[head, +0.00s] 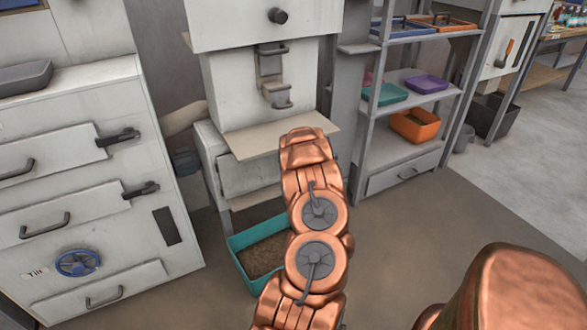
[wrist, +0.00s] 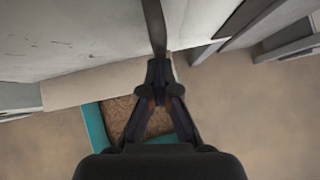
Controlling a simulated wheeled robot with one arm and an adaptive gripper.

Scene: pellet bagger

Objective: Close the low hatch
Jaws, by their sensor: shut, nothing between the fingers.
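The pale pellet bagger (head: 265,85) stands ahead in the head view. A beige flap (head: 275,137) sticks out from its front below a metal handle fitting. Lower down is a pale front panel (head: 245,175) with another beige strip under it; I cannot tell for sure which is the low hatch. In the wrist view a beige board (wrist: 90,85) juts out beside the machine's pale face. My gripper (wrist: 158,68) is shut and empty, its tips near the board's right end and a dark upright bar (wrist: 154,25); contact cannot be told. My arm hides it in the head view.
A teal bin (head: 240,245) of brown pellets stands on the floor below the bagger, partly behind my arm. A cabinet with handles and a blue wheel (head: 78,262) is at left. A grey shelf rack (head: 400,160) with trays is at right. Floor at right is clear.

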